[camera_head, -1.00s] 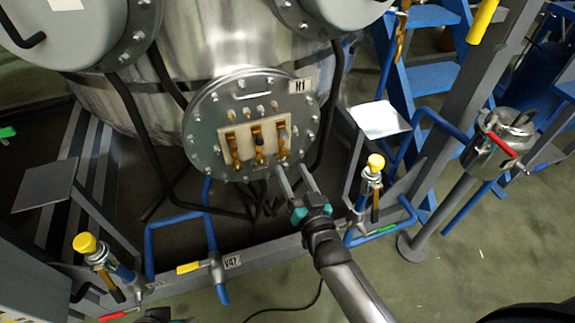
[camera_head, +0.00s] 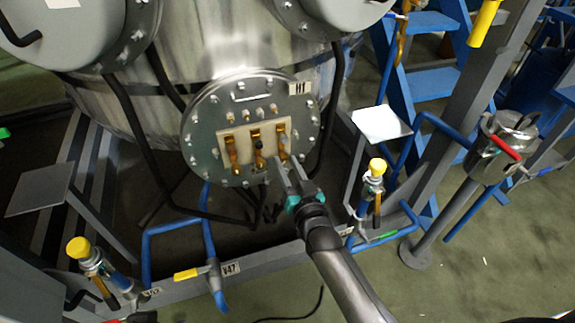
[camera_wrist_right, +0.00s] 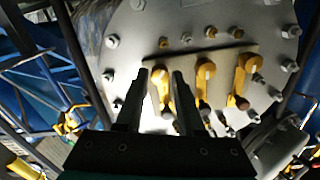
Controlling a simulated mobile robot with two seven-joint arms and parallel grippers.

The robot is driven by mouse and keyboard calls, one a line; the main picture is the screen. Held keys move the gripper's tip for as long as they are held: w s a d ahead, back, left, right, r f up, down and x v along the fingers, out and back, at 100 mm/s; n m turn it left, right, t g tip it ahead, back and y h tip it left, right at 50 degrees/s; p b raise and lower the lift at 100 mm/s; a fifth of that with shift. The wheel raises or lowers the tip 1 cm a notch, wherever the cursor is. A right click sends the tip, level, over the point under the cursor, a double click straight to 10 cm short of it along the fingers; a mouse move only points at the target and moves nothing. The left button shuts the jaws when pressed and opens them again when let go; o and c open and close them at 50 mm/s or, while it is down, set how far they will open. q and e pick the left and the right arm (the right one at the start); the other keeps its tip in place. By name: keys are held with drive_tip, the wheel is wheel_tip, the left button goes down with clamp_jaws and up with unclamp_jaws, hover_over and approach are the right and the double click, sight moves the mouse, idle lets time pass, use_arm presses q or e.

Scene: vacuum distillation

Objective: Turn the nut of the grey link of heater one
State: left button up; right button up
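Heater one is a round bolted flange (camera_head: 250,90) with an H1 label on the metal vessel. A pale panel (camera_head: 244,135) on it carries three upright brass-coloured links side by side. In the head view the right-hand link (camera_head: 283,140) has a grey part, the middle one (camera_head: 258,148) a black part, the left one (camera_head: 231,150) an orange-brown part. My right gripper (camera_head: 288,161) is open and empty, with its fingertips just below the grey link. In the right wrist view its fingers (camera_wrist_right: 161,75) stand apart before the left part of the panel; contact cannot be told. My left gripper's fingers are not seen.
Black cables hang beside and below the flange. A grey frame beam (camera_head: 255,258) with blue pipes runs in front. Blue steps (camera_head: 433,80) are at the right.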

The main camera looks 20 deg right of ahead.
clamp_jaws()
